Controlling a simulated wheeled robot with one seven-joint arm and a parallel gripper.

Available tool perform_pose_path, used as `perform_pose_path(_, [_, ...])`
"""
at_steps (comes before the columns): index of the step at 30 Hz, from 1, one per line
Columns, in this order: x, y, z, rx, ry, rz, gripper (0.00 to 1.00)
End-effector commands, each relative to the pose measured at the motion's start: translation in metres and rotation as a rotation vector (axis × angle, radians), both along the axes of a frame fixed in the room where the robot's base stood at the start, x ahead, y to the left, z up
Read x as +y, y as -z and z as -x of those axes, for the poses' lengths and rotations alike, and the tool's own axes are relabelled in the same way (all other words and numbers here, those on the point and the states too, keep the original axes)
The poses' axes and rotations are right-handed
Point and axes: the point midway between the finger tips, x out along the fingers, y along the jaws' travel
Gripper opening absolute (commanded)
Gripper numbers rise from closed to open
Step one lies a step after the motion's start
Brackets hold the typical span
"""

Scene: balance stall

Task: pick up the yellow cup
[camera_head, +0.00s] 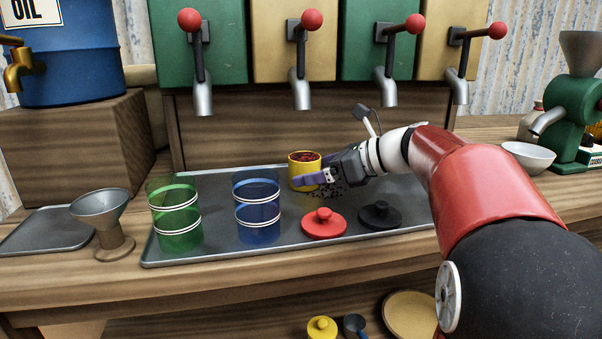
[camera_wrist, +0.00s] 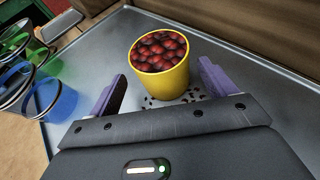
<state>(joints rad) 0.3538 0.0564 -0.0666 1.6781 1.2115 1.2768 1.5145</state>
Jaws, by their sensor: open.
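The yellow cup (camera_head: 303,166) stands upright on the grey tray (camera_head: 290,238), below the dispensers. In the wrist view the yellow cup (camera_wrist: 163,80) is filled with dark red round pieces. My gripper (camera_head: 318,178) is open, in front of the cup in the head view and partly covering its lower part. In the wrist view the cup's lower part lies ahead of and between the two purple fingertips of my gripper (camera_wrist: 160,82). The fingers do not visibly touch the cup. Small dark bits lie scattered on the tray by the cup's base.
A green glass (camera_head: 175,225) and a blue glass (camera_head: 257,215) stand on the tray to the left. A red lid (camera_head: 324,223) and a black lid (camera_head: 380,214) lie in front. Dispenser spouts hang above the tray, one (camera_head: 300,92) over the cup.

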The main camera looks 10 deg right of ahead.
Motion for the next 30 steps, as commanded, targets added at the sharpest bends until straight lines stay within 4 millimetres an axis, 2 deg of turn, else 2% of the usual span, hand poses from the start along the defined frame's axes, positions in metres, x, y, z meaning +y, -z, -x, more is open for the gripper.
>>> perform_pose_path(3, [0.013,0.004,-0.015,-0.001,-0.004,0.000,0.83])
perform_pose_path(7, [0.025,0.010,-0.025,0.001,-0.003,0.001,0.83])
perform_pose_path(17, [0.030,0.012,-0.029,-0.001,-0.001,0.001,0.82])
perform_pose_path(27, [0.030,0.012,-0.029,-0.001,-0.001,0.001,0.38])
perform_pose_path(29, [0.030,0.012,-0.029,-0.001,-0.001,0.001,0.30])
perform_pose_path(30, [0.030,0.011,-0.029,-0.003,-0.001,0.001,0.30])
